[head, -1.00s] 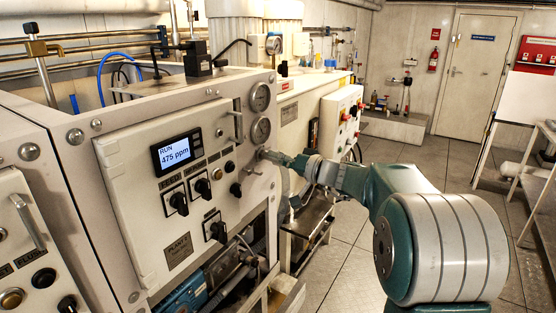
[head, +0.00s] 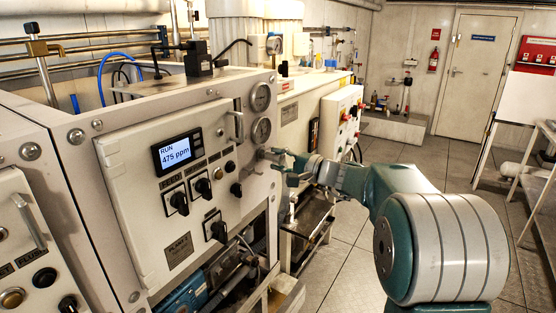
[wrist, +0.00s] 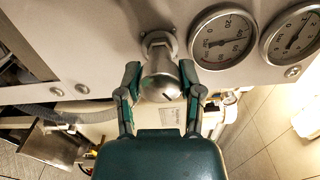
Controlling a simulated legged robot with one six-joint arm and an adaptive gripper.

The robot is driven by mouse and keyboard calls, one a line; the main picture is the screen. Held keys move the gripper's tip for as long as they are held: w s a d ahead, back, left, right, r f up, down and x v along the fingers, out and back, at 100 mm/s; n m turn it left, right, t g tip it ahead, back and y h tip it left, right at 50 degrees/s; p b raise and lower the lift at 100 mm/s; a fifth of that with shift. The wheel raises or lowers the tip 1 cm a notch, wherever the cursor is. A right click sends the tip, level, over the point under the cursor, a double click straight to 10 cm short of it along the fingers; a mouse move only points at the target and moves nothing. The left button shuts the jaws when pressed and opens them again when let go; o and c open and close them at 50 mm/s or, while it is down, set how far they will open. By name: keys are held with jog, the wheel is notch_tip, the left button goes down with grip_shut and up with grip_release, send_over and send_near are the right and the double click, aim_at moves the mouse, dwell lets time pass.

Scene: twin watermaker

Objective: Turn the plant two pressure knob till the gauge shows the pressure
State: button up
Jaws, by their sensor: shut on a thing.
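The silver pressure knob (wrist: 160,84) sticks out from the white panel in the wrist view, with a dark index mark on its end. My gripper (wrist: 160,76) is shut on it, one finger on each side. In the head view my gripper (head: 278,163) is at the right edge of the plant two panel, just below the lower gauge, and the knob is small there. The nearer gauge (wrist: 224,38) has a white dial numbered up to 80; its needle position is too small to read surely. It is the lower gauge (head: 261,131) in the head view.
A second gauge (wrist: 296,38) sits beside it. The panel also carries a display (head: 176,152) showing RUN 475 ppm, several black rotary switches and a handle (head: 236,126). A grey hose (wrist: 40,112) runs below the knob.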

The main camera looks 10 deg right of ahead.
jog(key=shift+f+m, duration=0.3)
jog(key=shift+m, duration=0.8)
jog(key=o, duration=1.1)
jog(key=shift+w+d, duration=0.1)
jog(key=shift+o, duration=0.2)
jog(key=shift+r, duration=0.15)
jog(key=shift+s+d, duration=0.2)
jog(key=v, duration=1.1)
jog(key=shift+d, duration=0.2)
jog(key=shift+s, duration=0.1)
